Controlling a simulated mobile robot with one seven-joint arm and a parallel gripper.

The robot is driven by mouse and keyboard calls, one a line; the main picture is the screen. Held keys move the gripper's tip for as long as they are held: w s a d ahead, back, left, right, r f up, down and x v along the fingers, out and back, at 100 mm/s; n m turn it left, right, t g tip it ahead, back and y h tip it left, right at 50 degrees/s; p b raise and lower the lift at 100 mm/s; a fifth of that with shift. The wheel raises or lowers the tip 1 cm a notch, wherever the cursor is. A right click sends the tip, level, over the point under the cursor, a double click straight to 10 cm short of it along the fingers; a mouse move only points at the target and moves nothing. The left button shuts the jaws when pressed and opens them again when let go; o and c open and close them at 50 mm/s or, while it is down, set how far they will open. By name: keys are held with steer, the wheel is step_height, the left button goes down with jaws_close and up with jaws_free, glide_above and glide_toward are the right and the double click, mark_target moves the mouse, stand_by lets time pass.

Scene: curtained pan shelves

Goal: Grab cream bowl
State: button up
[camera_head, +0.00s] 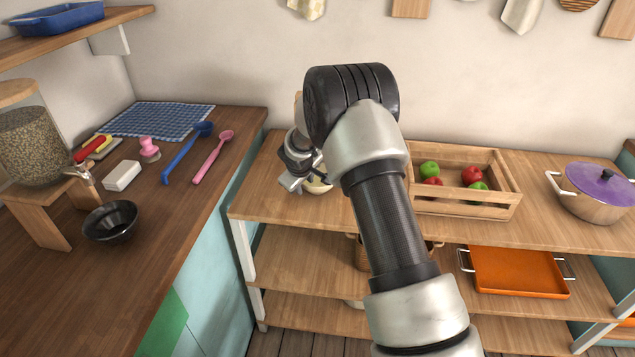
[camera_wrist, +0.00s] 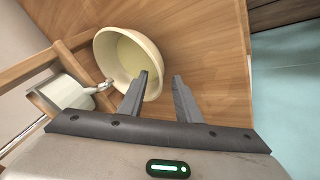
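The cream bowl (camera_wrist: 118,52) stands on the wooden shelf top in the wrist view, partly covered by my left finger. In the head view only a small part of the bowl (camera_head: 318,187) shows beside my gripper (camera_head: 292,183); my arm hides much of that area. In the wrist view my gripper (camera_wrist: 161,76) is open, with a gap between its fingers. The left finger overlaps the inside of the bowl and the right finger is outside it, so the near rim appears between them. I cannot tell whether either finger touches the bowl.
A white container with a metal handle (camera_wrist: 65,97) stands close to the bowl's left, near a wooden frame (camera_wrist: 28,66). A wooden crate of apples (camera_head: 460,211) stands right of my arm, then a purple-lidded pot (camera_head: 597,190). The left counter holds a black bowl (camera_head: 110,222) and utensils.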

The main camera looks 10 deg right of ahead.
steer(key=shift+w+f, duration=0.25)
steer(key=shift+f, duration=0.1)
steer(key=shift+c, duration=0.3)
steer(key=c, duration=0.7)
steer(key=shift+r, duration=0.1)
jaws_close()
